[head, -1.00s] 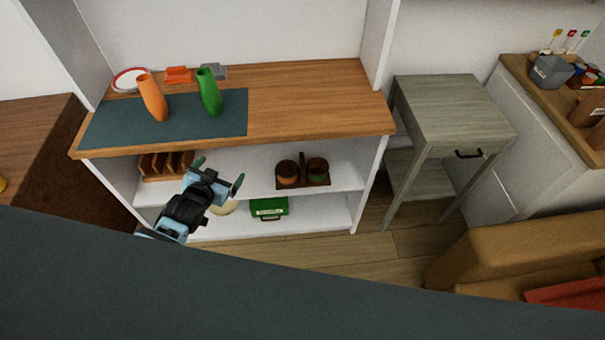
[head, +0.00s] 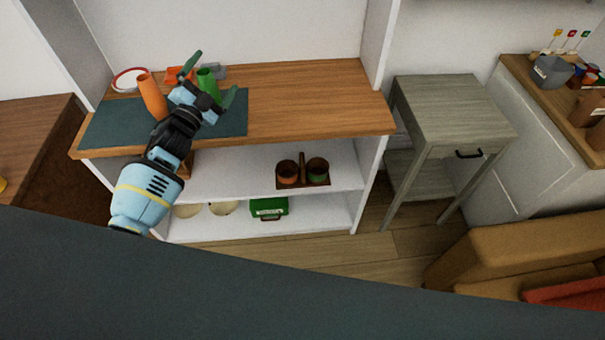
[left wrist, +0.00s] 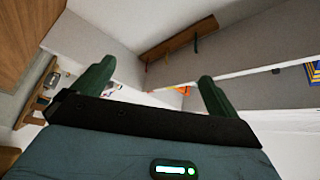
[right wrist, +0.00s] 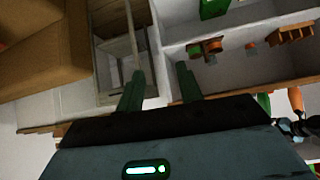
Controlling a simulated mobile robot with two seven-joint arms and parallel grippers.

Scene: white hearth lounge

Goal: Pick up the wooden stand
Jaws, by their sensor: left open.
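The slotted wooden stand is on the cabinet's middle shelf at the left. In the head view my left arm covers most of it, and only a brown edge (head: 187,164) shows. The right wrist view shows the wooden stand (right wrist: 290,35) upside down, at the upper right. My left gripper (head: 210,82) is open and empty above the cabinet top, in front of the green vase and well above the stand. Its spread fingers (left wrist: 155,85) also show in the left wrist view. My right gripper (right wrist: 160,72) is open with nothing between its fingers, apart from the stand.
On the cabinet top (head: 310,100) are an orange vase (head: 152,97), the green vase (head: 207,84) and a dark mat (head: 115,124). The middle shelf holds a caddy with two pots (head: 302,175). A green box (head: 268,207) is below. A grey side table (head: 450,110) stands right.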

